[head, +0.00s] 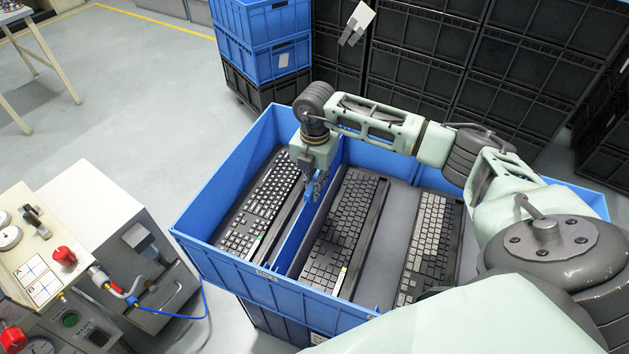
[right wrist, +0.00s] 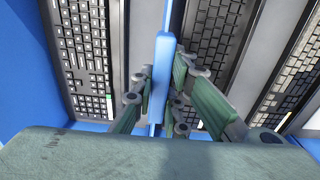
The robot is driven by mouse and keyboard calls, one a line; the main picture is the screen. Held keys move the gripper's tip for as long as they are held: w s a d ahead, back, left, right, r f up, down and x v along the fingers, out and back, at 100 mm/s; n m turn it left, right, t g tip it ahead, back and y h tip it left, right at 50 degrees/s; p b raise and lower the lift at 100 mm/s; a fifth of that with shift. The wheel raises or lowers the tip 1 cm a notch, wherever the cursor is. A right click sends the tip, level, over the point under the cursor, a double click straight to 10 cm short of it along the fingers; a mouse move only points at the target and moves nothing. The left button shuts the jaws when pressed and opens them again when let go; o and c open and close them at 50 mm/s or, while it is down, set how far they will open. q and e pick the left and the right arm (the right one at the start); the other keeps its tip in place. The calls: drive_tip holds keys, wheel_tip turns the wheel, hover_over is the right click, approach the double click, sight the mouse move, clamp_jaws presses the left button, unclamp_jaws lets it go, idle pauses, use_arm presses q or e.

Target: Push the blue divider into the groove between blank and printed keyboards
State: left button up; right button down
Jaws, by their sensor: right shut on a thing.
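The blue divider (head: 298,235) stands on edge in the blue crate, between the left keyboard and the middle one. My right gripper (head: 318,188) is shut on the divider's top edge. In the right wrist view, the divider (right wrist: 163,70) runs between the fingers of my right gripper (right wrist: 162,95). The left keyboard (head: 263,205) has bright white key markings. The middle keyboard (head: 343,225) and right keyboard (head: 431,245) look greyer, and their markings are hard to read. The groove and the divider's bottom edge are hidden. My left gripper is out of view.
The blue crate's front wall (head: 270,290) bounds the keyboards. A grey strip of crate floor (head: 388,245) is bare between the middle and right keyboards. A control panel (head: 40,265) with red knobs stands at the left. Stacked black crates (head: 425,50) stand behind.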

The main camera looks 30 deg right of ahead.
drive_tip(key=shift+f+b, duration=0.6)
drive_tip(key=shift+f, duration=0.35)
drive_tip(key=c, duration=1.7)
unclamp_jaws()
drive_tip(key=shift+r, duration=0.1)
drive_tip(key=shift+o, duration=0.2)
wheel_tip(320, 180, up, 6)
drive_tip(key=p, duration=0.4)
drive_tip(key=shift+r+p, duration=0.1)
drive_tip(key=shift+p, duration=0.3)
wheel_tip(320, 180, up, 12)
